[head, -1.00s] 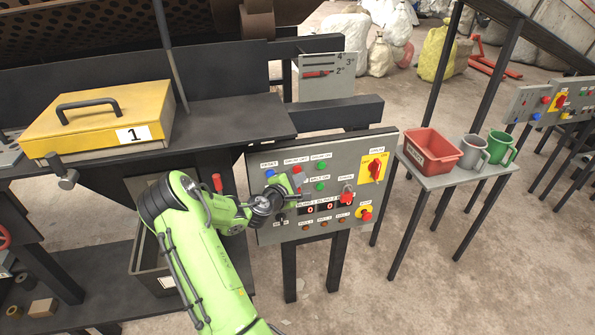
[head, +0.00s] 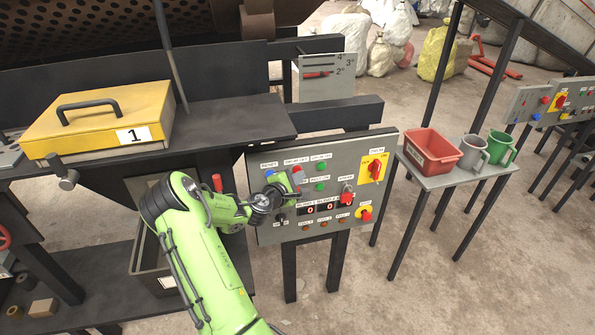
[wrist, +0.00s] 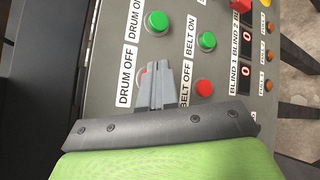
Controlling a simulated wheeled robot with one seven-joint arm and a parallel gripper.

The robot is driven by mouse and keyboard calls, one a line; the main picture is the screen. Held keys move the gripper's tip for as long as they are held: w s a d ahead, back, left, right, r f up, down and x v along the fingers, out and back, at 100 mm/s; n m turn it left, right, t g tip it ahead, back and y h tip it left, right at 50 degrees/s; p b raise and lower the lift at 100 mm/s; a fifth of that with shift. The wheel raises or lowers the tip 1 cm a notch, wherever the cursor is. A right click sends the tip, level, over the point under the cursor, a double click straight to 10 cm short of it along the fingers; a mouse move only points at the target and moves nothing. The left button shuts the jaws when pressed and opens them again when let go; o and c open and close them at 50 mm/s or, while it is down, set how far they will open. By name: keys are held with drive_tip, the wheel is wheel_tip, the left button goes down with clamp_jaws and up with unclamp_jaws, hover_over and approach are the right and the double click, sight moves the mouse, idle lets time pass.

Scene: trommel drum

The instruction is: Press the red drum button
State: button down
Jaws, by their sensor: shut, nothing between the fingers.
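The grey control panel (head: 345,160) stands upright in front of me. In the wrist view the red drum button (wrist: 141,75), beside the DRUM OFF label, is mostly hidden behind my gripper (wrist: 158,66), with only a bit of its edge showing. My gripper's fingers are together and empty, with the tips over the button's edge. I cannot tell whether they touch it. In the head view my gripper (head: 290,184) is at the panel's upper left part, just below the drum button.
Close by are the green DRUM ON button (wrist: 157,21), the green BELT ON button (wrist: 207,40) and the red BELT OFF button (wrist: 204,88). A yellow case (head: 95,118) lies on the dark bench at left. A small table with a red bin (head: 432,150) stands at right.

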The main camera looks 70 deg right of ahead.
drive_tip(key=shift+w+d, duration=0.2)
drive_tip(key=shift+d, duration=0.2)
idle(0.7)
drive_tip(key=shift+s+a, duration=0.4)
drive_tip(key=shift+a, duration=0.35)
drive_tip(key=s+a, duration=0.1)
drive_tip(key=a+b, duration=0.1)
drive_tip(key=a, duration=0.1)
drive_tip(key=s+a, duration=0.1)
drive_tip(key=shift+s+a+b, duration=0.2)
drive_tip(key=shift+s+b, duration=0.1)
drive_tip(key=shift+b, duration=0.05)
idle(0.9)
